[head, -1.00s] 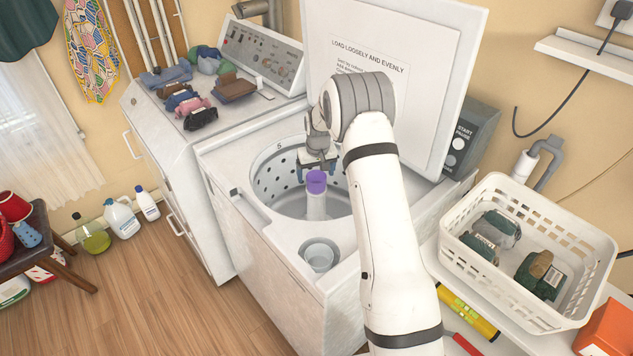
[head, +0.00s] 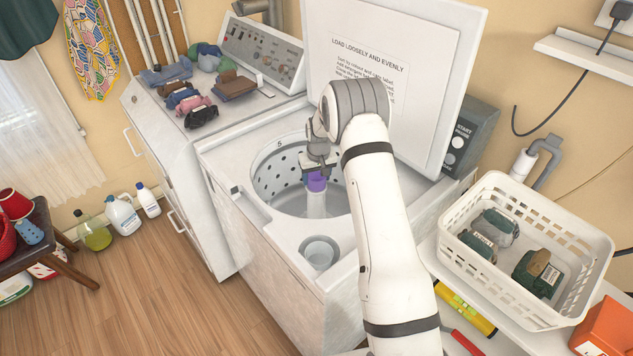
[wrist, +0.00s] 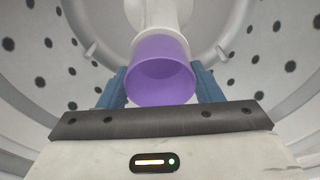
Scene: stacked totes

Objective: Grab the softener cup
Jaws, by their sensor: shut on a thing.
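The purple softener cup (head: 316,183) sits on top of the white centre post (head: 316,206) inside the open washer drum. In the wrist view the cup (wrist: 161,70) fills the space between the two blue fingers of my gripper (wrist: 162,88). My gripper also shows in the head view (head: 317,172), right at the cup from above. It is shut on the cup, with a finger on each side. The cup still stands in line with the post. The finger contact itself is partly hidden behind the cup and palm.
The perforated drum wall (head: 275,168) surrounds my gripper. The raised lid (head: 390,85) stands close behind my arm. A white basket (head: 455,225) with several dark bundles is at the right. Several folded clothes lie on the neighbouring machine (head: 155,110) at the left.

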